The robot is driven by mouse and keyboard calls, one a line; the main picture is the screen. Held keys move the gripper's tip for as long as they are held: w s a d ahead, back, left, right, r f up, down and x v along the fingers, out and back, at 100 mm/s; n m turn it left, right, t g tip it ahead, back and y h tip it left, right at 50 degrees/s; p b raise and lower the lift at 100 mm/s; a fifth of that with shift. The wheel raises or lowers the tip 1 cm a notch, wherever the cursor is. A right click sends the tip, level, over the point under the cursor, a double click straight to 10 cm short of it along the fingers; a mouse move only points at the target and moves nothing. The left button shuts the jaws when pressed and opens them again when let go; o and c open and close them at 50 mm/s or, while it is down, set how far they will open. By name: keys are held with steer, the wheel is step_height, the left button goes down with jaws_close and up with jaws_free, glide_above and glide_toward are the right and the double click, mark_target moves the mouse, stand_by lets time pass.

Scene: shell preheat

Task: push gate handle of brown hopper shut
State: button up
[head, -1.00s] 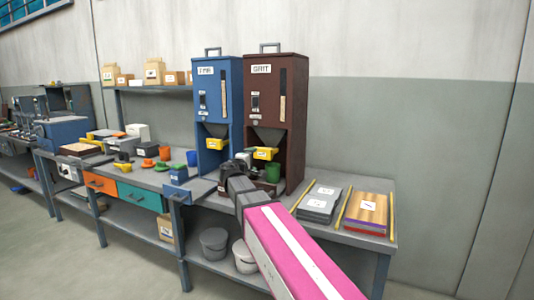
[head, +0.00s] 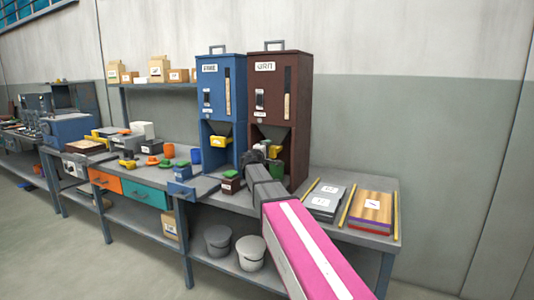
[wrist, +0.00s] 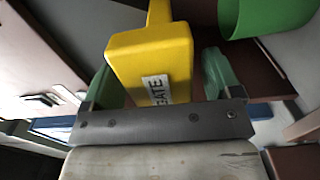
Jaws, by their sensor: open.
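The brown hopper (head: 284,92), labelled GRIT, stands at the back of the bench, right of a blue hopper (head: 220,95). Its yellow gate handle (wrist: 152,62), with a GATE label, fills the middle of the wrist view. My gripper (wrist: 160,85) is open, with one green finger on each side of the handle. I cannot tell whether the handle touches the fingers or the palm. In the head view my gripper is at the brown hopper's lower opening.
A green cup (wrist: 265,15) is close to the right finger and stands under the brown hopper (head: 277,170). A dark red box (head: 231,183) and a blue box (head: 181,190) sit at the bench's front. Grey plates (head: 325,202) and a wooden stack (head: 369,205) lie to the right.

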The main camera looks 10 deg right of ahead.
mark_target(272, 149)
steer(key=c, duration=1.3)
steer(key=x, duration=0.5)
steer(key=o, duration=1.3)
